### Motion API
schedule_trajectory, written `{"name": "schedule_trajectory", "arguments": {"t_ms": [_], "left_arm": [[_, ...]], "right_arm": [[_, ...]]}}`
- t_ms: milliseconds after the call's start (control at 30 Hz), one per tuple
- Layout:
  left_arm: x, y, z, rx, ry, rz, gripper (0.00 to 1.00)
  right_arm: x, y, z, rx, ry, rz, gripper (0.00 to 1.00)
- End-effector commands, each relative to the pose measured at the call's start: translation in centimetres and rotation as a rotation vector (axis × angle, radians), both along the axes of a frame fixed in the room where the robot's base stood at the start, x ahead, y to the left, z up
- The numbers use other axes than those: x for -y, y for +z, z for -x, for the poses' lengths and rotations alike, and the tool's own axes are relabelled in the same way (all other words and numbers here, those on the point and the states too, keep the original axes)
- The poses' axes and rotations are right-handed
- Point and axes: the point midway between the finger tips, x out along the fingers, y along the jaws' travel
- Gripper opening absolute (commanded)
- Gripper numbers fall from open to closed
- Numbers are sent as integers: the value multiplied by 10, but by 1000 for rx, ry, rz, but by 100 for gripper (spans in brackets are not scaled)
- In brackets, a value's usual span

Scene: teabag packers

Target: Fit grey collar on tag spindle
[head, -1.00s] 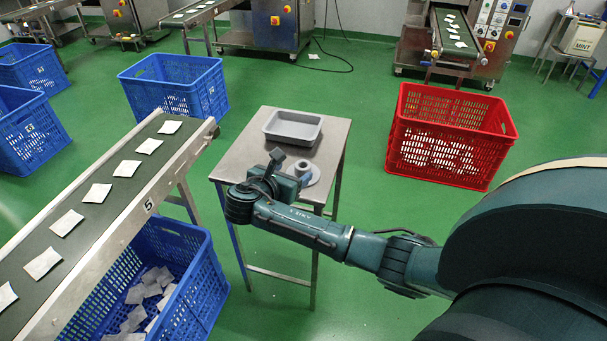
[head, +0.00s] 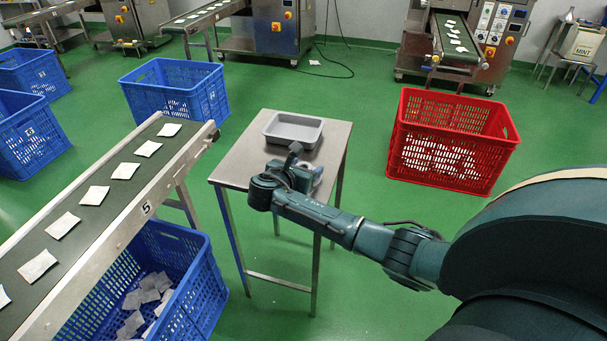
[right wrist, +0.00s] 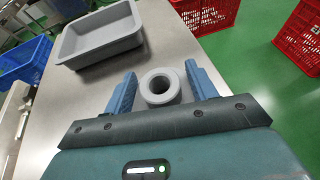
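The grey collar (right wrist: 160,86), a thick ring with a round hole, is on the steel table in the right wrist view. My right gripper (right wrist: 161,72) is open, with one blue finger on each side of the collar. Narrow gaps seem to show between the fingers and the ring; I cannot tell whether either touches. In the head view my right gripper (head: 303,165) is low over the table's right side and largely hides the collar. I cannot make out a tag spindle in either view. My left gripper is out of view.
A grey tray (head: 269,138) stands on the small steel table (head: 240,160), behind my gripper. A conveyor (head: 108,215) with teabags and a blue crate (head: 205,281) are to the left. A red crate (head: 400,150) is on the floor to the right.

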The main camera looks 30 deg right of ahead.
Motion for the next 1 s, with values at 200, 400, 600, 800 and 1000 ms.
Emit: {"name": "schedule_trajectory", "arguments": {"t_ms": [200,400,600,800,1000], "left_arm": [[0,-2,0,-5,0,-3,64],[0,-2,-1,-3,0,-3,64],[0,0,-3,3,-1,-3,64],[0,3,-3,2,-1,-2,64],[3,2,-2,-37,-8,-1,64]], "right_arm": [[0,0,0,0,0,0,39],[0,0,0,-1,0,0,22],[0,0,0,0,0,0,15],[0,9,0,2,-1,0,15],[0,47,0,5,-1,0,15]]}}
